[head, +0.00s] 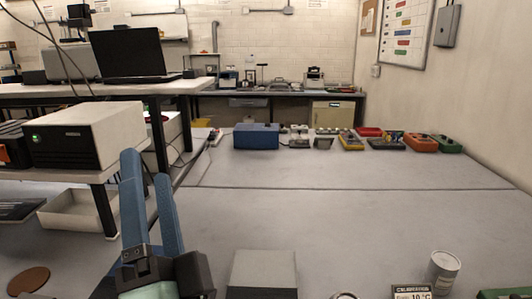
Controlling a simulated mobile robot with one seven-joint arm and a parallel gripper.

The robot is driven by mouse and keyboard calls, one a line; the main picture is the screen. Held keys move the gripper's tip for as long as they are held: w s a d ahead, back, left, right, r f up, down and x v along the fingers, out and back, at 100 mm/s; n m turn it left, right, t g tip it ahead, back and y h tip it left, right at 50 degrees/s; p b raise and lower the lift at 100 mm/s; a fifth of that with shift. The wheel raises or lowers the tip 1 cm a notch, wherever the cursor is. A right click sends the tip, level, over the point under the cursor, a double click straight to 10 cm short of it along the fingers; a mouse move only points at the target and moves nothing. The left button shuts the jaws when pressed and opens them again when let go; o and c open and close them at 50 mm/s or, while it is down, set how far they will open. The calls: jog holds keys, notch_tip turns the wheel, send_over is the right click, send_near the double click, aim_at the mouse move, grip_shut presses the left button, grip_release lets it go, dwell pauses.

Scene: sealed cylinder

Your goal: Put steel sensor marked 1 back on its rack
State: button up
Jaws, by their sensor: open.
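My gripper (147,167) is at the lower left, its two long blue fingers pointing up and apart, with nothing visible between them. I cannot make out a steel sensor marked 1 or its rack. A pale grey cylinder (443,270) with small print stands at the lower right, well to the right of my gripper. Left of it a small sign (411,292) reads "CALIBRATION" and "10 °C", cut by the bottom edge. A small rounded thing (345,296) at the bottom edge is mostly out of frame.
A grey box (262,272) stands right of my gripper. A bench (100,88) with a laptop (127,54) and a black-fronted unit (85,136) are at the left. A blue box (256,136) and several coloured devices (420,142) line the back. The middle grey surface (340,215) is clear.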

jog(key=s+d+r+n+t+h, duration=0.2)
jog(key=s+d+r+n+h, duration=0.1)
jog(key=r, duration=0.5)
jog(key=s+d+r+n+t+h, duration=0.2)
jog(key=d+r+n+h, duration=0.4)
jog(key=d+r, duration=0.3)
jog(key=shift+s+d+h, duration=0.25)
jog(key=shift+s+h, duration=0.15)
jog(key=shift+s, duration=0.05)
notch_tip(320, 180, up, 3)
jog(key=p, duration=0.3)
jog(key=shift+a, duration=0.1)
